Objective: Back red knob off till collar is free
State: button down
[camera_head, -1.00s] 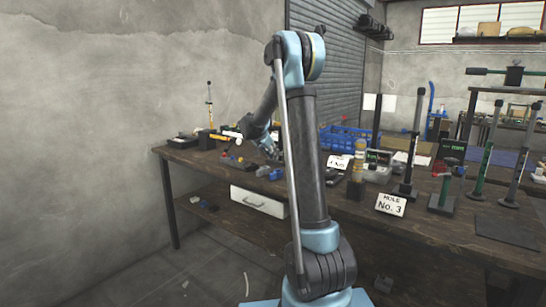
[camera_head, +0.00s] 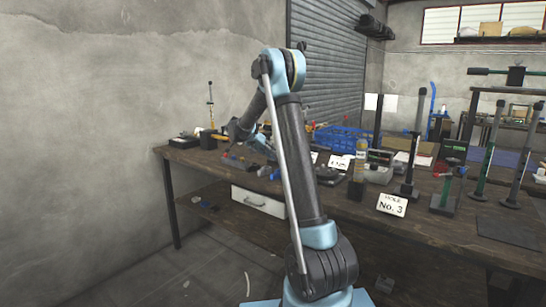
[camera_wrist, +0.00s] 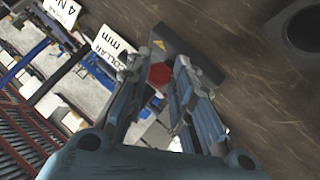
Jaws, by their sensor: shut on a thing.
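In the wrist view the red knob (camera_wrist: 159,75) shows as a small red hexagonal face between the fingers of my gripper (camera_wrist: 157,82). The fingers are closed in on it from both sides. A dark grey block with a yellow warning triangle (camera_wrist: 160,44) lies just beyond the knob. I cannot make out the collar itself. In the head view my gripper (camera_head: 262,143) is low over the far left part of the bench; the knob cannot be told there.
A card reading "COLLAR mm" (camera_wrist: 108,50) stands beside the fingers. The wooden bench (camera_head: 330,205) carries a blue crate (camera_head: 343,140), a "HOLE No. 3" card (camera_head: 391,205), an amber bottle (camera_head: 360,160) and upright presses at right. A dark round opening (camera_wrist: 305,28) shows at upper right.

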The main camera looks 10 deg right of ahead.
jog(key=shift+w+a, duration=0.1)
jog(key=c, duration=1.4)
grip_release()
jog(key=v, duration=1.1)
jog(key=shift+a+r, duration=0.2)
jog(key=shift+a, duration=0.15)
